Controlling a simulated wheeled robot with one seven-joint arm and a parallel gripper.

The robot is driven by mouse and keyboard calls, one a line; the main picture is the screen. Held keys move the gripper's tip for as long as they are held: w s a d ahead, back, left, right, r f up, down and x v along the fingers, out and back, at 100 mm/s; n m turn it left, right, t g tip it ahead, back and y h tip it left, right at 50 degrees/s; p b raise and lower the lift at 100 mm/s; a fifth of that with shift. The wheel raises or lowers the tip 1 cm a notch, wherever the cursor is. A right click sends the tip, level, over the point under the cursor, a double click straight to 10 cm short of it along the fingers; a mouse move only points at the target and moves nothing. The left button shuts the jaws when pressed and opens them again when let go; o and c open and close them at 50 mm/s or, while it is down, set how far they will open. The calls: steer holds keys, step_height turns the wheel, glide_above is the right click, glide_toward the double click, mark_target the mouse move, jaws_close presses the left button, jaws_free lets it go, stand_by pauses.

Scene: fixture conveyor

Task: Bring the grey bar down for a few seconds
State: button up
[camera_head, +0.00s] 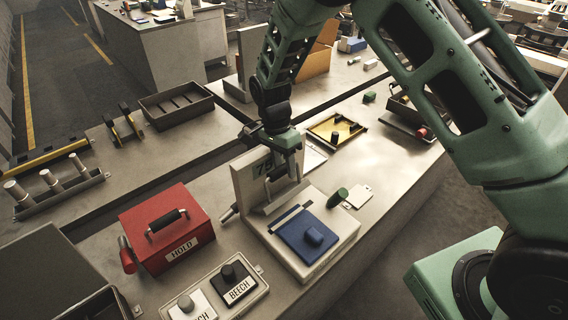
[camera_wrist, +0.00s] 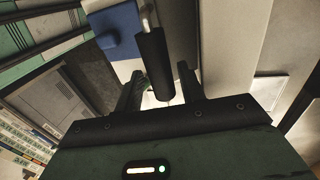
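A pale fixture (camera_head: 259,232) stands on the near bench, with an upright back plate marked with a number. A blue block with a raised knob (camera_head: 304,236) lies on its base and shows in the wrist view (camera_wrist: 116,28). A grey bar (camera_head: 282,197) runs across in front of the back plate, above the blue block's rear edge. My gripper (camera_head: 284,168) is at the top of the back plate. In the wrist view my gripper (camera_wrist: 160,90) has its fingers apart, on either side of a black handle (camera_wrist: 155,64) on a metal rod. Contact with the handle cannot be told.
A red HOLD box (camera_head: 166,226) with a black handle stands left of the fixture. A button box (camera_head: 214,290) labelled BEECH is in front. A yellow tray (camera_head: 336,129) is behind.

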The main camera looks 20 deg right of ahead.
steer(key=shift+w+a+r, duration=0.1)
steer(key=shift+w+r, duration=0.1)
steer(key=shift+w, duration=0.05)
